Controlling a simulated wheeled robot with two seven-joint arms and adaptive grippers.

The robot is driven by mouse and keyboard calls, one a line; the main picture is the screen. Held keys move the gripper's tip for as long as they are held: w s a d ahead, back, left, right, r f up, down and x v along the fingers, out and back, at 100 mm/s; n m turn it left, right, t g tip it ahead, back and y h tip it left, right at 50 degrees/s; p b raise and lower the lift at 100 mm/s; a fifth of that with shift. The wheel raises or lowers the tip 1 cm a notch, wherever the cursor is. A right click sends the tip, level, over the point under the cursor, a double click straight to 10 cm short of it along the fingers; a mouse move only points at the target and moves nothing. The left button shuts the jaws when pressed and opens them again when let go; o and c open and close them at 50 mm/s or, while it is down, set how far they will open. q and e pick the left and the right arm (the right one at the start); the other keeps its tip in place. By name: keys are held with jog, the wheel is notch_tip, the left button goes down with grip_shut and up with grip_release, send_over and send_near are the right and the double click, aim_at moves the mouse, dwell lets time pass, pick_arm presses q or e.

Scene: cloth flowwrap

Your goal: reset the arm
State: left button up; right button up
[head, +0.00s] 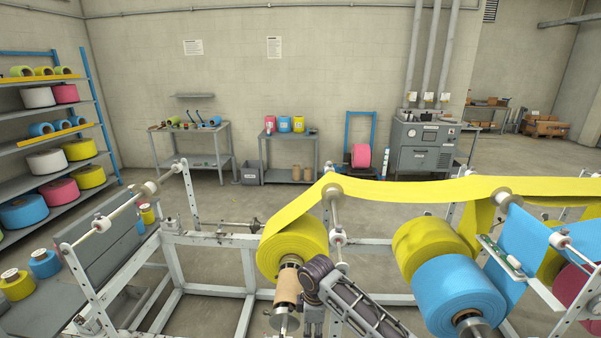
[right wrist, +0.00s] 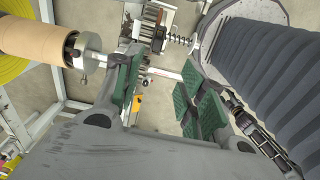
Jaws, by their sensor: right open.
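My right arm comes in from the bottom in the head view, and its gripper (head: 313,323) hangs down just right of the shaft end. In the right wrist view the green-padded fingers of this gripper (right wrist: 160,92) stand apart with nothing gripped between them. A brown cardboard core (head: 287,286) sits on a metal shaft in front of a yellow roll (head: 292,240). The core also shows at upper left in the right wrist view (right wrist: 35,40), beside the fingers and apart from them. My left gripper is not in view.
A yellow web (head: 420,192) runs right from the yellow roll over rollers. A blue roll (head: 458,297) and another yellow roll (head: 425,240) sit to the right. A white machine frame (head: 215,240) extends left. A shelf rack (head: 50,158) of rolls stands at far left.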

jog(key=s+d+m+t+y, duration=0.1)
jog(key=s+d+m, duration=0.15)
jog(key=s, duration=0.25)
jog(key=s+d+f+m+y, duration=0.1)
jog(key=s+m, duration=0.3)
jog(key=s+d+m+t, duration=0.1)
jog(key=s+d+m, duration=0.15)
jog(key=s, duration=0.25)
jog(key=s+d+r+m+t+h, duration=0.25)
jog(key=s+d+m, duration=0.35)
jog(key=s+d, duration=0.45)
notch_tip(320, 180, down, 34)
jog(key=d+g+b, duration=0.1)
jog(key=d+g, duration=0.1)
jog(key=s+d+f, duration=0.2)
jog(key=s+f, duration=0.8)
jog(key=s, duration=0.1)
jog(key=s+d+f+g+b, duration=0.1)
jog(key=s+d+f, duration=0.1)
jog(key=s+f, duration=0.9)
jog(key=shift+s+f, duration=0.25)
jog(key=shift+s, duration=0.25)
